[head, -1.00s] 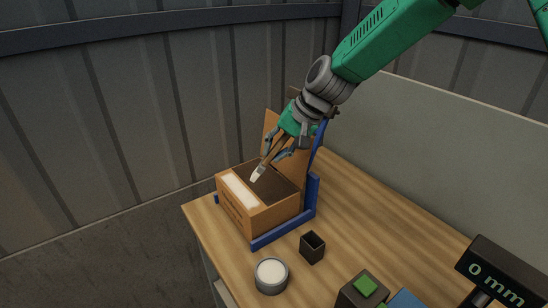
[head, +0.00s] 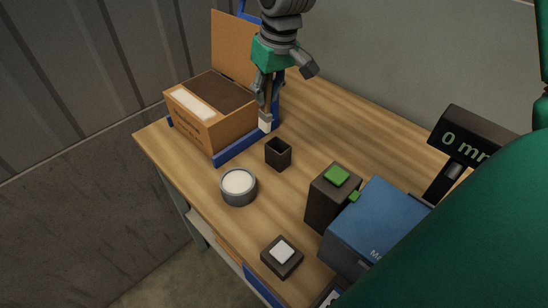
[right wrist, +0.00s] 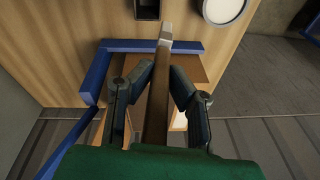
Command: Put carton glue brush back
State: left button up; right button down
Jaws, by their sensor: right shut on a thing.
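My right gripper (head: 264,92) is shut on the glue brush (head: 265,124), whose pale bristles point down. It holds the brush nearly upright beside the carton's right side, behind the small dark open-top holder (head: 278,155). In the right wrist view, the brush's brown handle (right wrist: 157,105) runs between the fingers (right wrist: 160,80), and its pale tip lies just short of the holder (right wrist: 147,9). The cardboard carton (head: 222,134) has a raised back flap and a white patch on its front flap. The round glue pot (head: 238,187) stands left of the holder. My left gripper is not in view.
A blue frame (head: 243,149) edges the carton. A dark box with a green top (head: 334,195), a blue machine (head: 375,225), a display reading 0 mm (head: 465,135) and a white-topped block (head: 282,256) occupy the right and front. Bare wooden table surrounds the holder.

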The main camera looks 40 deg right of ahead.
jog(key=shift+n+h, duration=0.5)
jog(key=shift+n, duration=0.4)
jog(key=f, duration=0.3)
jog(key=s+d+f+b, duration=0.1)
jog(key=f, duration=0.3)
jog(key=s+f, duration=0.1)
jog(key=f, duration=0.3)
jog(key=shift+s+d+f, duration=0.15)
jog(key=shift+d, duration=0.2)
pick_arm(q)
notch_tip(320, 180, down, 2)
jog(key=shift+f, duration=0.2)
pick_arm(e)
jog(key=shift+f, duration=0.15)
jog(key=shift+f, duration=0.1)
jog(key=c, duration=1.5)
grip_release()
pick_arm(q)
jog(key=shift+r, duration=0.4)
pick_arm(e)
notch_tip(320, 180, up, 12)
jog(key=s, duration=0.2)
jog(key=shift+s, duration=0.15)
